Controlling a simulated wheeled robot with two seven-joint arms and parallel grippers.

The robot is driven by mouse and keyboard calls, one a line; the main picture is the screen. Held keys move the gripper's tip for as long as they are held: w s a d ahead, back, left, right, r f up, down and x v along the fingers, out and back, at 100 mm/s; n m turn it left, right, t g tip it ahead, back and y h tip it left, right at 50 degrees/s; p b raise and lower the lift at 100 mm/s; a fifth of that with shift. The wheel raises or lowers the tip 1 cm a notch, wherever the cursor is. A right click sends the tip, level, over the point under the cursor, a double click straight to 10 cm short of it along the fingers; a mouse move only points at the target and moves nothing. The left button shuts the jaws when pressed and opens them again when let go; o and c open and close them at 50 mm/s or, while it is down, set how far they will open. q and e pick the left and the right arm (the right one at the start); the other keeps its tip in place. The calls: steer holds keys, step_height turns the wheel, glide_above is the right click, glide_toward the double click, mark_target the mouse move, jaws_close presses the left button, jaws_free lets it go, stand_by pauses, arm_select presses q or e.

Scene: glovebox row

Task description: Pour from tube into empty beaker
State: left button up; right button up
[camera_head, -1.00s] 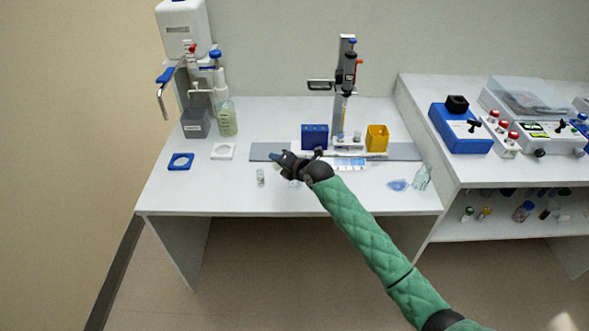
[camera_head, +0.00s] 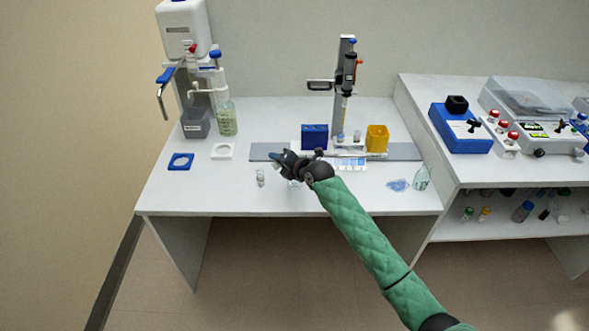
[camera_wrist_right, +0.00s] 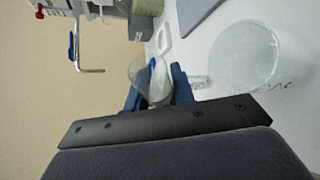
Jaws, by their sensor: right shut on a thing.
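My right gripper (camera_head: 276,157) is above the front middle of the white table. In the right wrist view its blue fingers (camera_wrist_right: 156,92) are shut on a clear tube (camera_wrist_right: 158,80) with pale contents; its tilt and fill level are hard to tell. In the head view the tube cannot be made out. A clear round beaker (camera_wrist_right: 245,55) stands on the table beside the gripper in the wrist view and looks empty. In the head view a clear vessel (camera_head: 294,184), probably this beaker, is partly hidden below the gripper. My left gripper is not in view.
A small clear vial (camera_head: 260,177) stands near the gripper. Behind are a blue rack (camera_head: 314,136), a yellow container (camera_head: 377,138) and a tall stand (camera_head: 345,80). A dispenser (camera_head: 183,30) and green-tinted bottle (camera_head: 227,119) stand at left. The front left tabletop is clear.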

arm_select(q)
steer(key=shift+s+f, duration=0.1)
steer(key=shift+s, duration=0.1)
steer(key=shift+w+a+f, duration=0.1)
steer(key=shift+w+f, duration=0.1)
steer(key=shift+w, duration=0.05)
arm_select(e)
steer(key=shift+r+m+y, duration=0.2)
steer(key=shift+m+y, duration=0.1)
stand_by(0.4)
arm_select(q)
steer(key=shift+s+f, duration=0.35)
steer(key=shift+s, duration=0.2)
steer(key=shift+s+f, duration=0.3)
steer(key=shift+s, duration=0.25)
arm_select(e)
steer(key=shift+r, duration=0.1)
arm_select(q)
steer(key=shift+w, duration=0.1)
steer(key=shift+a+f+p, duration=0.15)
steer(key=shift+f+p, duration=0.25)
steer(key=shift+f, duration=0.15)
arm_select(e)
steer(key=shift+r+m, duration=0.1)
steer(key=shift+m, duration=0.2)
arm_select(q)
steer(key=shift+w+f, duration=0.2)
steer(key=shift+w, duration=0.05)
